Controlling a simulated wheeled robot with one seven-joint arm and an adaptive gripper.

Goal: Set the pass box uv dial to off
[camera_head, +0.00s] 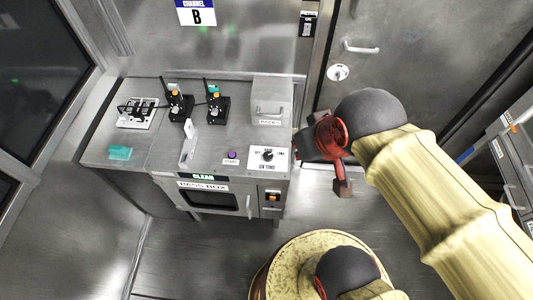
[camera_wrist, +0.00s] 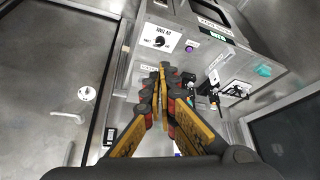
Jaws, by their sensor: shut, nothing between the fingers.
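The UV dial (camera_head: 267,155) is a dark round knob on a white plate marked UV TIMER, on the top right front of the pass box (camera_head: 183,194). The wrist view shows the dial (camera_wrist: 160,42) upside down, just beyond my fingertips. The markings are too small to tell where its pointer stands. My gripper (camera_wrist: 163,68) is shut and empty, its fingertips together and apart from the dial. In the head view my arm hangs to the right of the bench, and the fingers are hard to make out.
A purple start button (camera_head: 232,155) sits left of the dial. A grey box (camera_head: 271,92) stands behind it. Two dark devices, a rack (camera_head: 137,112) and a teal item (camera_head: 120,153) are on the bench further left. A door with a handle (camera_head: 361,47) is at the right.

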